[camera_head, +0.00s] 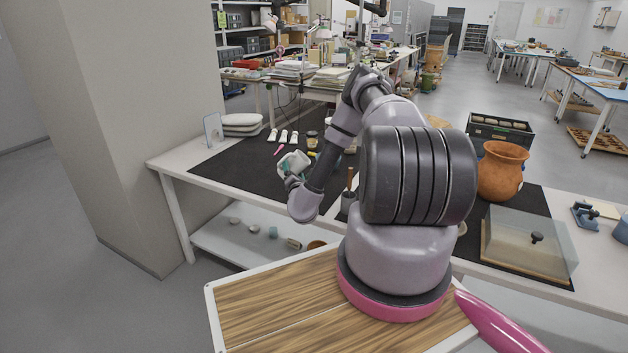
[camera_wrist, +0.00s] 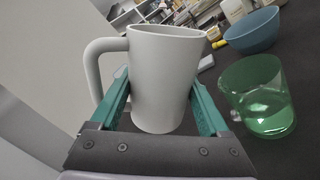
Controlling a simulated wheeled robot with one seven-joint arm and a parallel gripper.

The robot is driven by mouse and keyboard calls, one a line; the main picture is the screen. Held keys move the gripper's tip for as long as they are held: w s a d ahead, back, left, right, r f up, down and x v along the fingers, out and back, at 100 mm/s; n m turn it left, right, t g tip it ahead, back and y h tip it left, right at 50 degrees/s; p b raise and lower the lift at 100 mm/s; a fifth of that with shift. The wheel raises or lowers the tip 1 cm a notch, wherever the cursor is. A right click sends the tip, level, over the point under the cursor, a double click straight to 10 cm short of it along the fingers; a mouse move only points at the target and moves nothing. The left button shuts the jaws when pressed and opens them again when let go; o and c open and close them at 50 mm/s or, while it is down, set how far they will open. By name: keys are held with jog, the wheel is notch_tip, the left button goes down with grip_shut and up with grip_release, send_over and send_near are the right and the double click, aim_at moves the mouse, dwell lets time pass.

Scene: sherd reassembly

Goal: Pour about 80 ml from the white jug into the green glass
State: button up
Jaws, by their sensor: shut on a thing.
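The white jug (camera_wrist: 163,80) is between the two fingers of my gripper (camera_wrist: 160,76), which is shut on its body. Its handle is on the left and its rim faces up in the wrist view; the inside is hidden. The jug leans relative to the glass in that view. The green glass (camera_wrist: 250,85) stands on the dark mat to the right of the jug, apart from it. A paler zone shows low in the glass; I cannot tell whether it is liquid or the thick base. In the head view the jug (camera_head: 294,162) is small beside my gripper (camera_head: 285,170).
A blue bowl (camera_wrist: 253,30) stands beyond the glass. On the bench, a terracotta pot (camera_head: 502,170), a clear-lidded box (camera_head: 527,243) and a black crate (camera_head: 499,130) are to the right. A wall pillar (camera_head: 130,120) is at left.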

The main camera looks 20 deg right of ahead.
dwell(0.4)
jog(key=shift+w+a+f+n, duration=0.1)
jog(key=shift+f+n, duration=0.35)
jog(key=shift+n, duration=1.35)
jog(key=f, duration=0.4)
jog(key=shift+w+a+f+b, duration=0.2)
jog(key=shift+a+b, duration=0.2)
jog(key=shift+w+a+f+n+y, duration=0.15)
jog(key=shift+a+n, duration=0.15)
jog(key=shift+n, duration=0.25)
jog(key=shift+w+a+f+n+y, duration=0.15)
jog(key=shift+a+n, duration=0.15)
jog(key=shift+n, duration=0.25)
jog(key=n, duration=0.1)
jog(key=a+n, duration=0.1)
jog(key=f+n+g+b, duration=0.1)
jog(key=shift+w+a+n, duration=0.2)
jog(key=shift+w+n, duration=0.1)
jog(key=shift+n, duration=0.1)
jog(key=shift+r, duration=0.15)
